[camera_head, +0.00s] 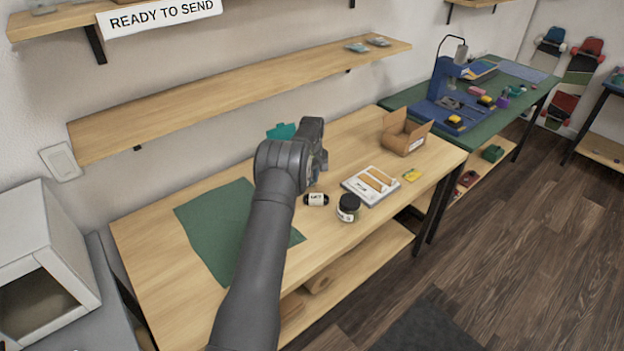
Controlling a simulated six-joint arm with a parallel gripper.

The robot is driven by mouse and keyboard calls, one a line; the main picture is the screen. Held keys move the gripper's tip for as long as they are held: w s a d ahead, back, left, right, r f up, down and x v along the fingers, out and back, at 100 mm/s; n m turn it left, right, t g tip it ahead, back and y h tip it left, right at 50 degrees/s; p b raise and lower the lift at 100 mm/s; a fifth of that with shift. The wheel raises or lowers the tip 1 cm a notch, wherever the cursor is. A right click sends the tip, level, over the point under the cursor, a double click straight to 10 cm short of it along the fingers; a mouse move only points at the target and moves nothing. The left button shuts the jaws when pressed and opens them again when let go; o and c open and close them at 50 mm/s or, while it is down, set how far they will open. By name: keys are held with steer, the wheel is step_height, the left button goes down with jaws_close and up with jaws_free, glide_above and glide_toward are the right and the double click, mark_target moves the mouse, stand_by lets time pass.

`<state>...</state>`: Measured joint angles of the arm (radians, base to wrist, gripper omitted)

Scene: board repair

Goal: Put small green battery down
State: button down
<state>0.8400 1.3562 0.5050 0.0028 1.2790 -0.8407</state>
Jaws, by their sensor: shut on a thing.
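My gripper (318,176) is over the middle of the wooden workbench (350,140), largely hidden by my own wrist and arm. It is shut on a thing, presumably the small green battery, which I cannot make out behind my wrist. A teal-green object (281,131) shows just behind my wrist, near the back edge of the bench; I cannot tell what it is. A green mat (215,225) lies on the left part of the bench, partly covered by my arm.
Close to my gripper are a small black-and-white cylinder (316,199) and a dark jar (348,207). A white tray (358,187) with orange bars, a yellow packet (411,175) and an open cardboard box (404,137) stand to the right. A shelf (230,98) hangs above.

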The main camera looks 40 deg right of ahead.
steer(key=shift+f, duration=0.25)
steer(key=c, duration=1.3)
jaws_free()
steer(key=shift+f, duration=0.1)
step_height(320, 180, up, 12)
steer(key=shift+r, duration=0.2)
steer(key=shift+f, duration=0.1)
steer(key=shift+f, duration=4.25)
